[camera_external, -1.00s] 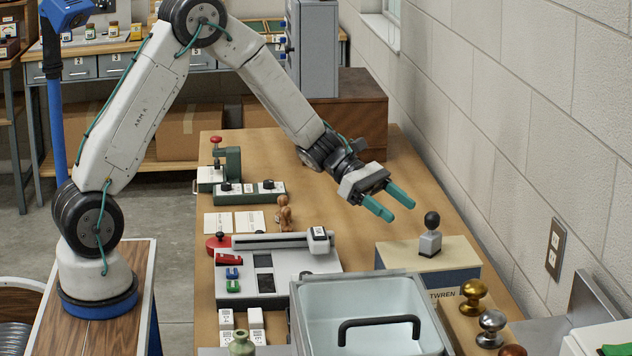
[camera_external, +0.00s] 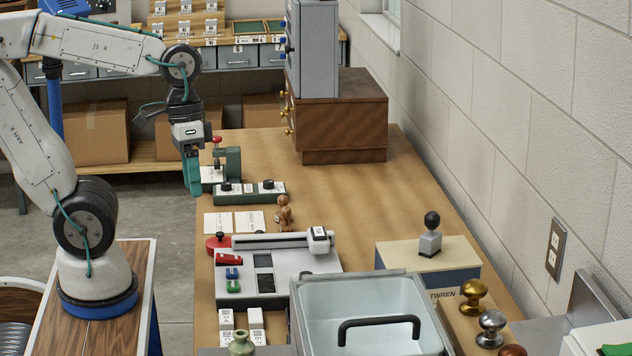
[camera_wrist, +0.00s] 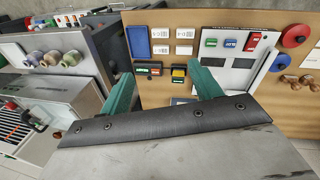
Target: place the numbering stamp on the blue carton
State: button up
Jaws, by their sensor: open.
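The numbering stamp (camera_external: 430,242), a light grey block with a black ball knob, stands upright on the cream top of the blue carton (camera_external: 464,274). The carton sits near the right side of the bench, behind the grey tub, and its blue side partly shows. My gripper (camera_external: 192,190) is far to the left of them, at the bench's left edge, pointing down. Its teal fingers are apart with nothing between them in the wrist view (camera_wrist: 163,88). I cannot make out the stamp or the carton in the wrist view.
A grey tub (camera_external: 372,290) with a black handle stands in front of the carton. Brass and silver knobs (camera_external: 474,292) are to its right. A green press (camera_external: 228,165) stands close to my gripper. The bench middle right of the small wooden figure (camera_external: 284,212) is clear.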

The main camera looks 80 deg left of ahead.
jog(key=s+a+m+y, duration=0.1)
jog(key=s+a+m, duration=0.1)
jog(key=s, duration=0.1)
jog(key=shift+s+a+f+t+y, duration=0.2)
jog(key=shift+s+t+y, duration=0.1)
jog(key=shift+y, duration=0.1)
dwell(0.9)
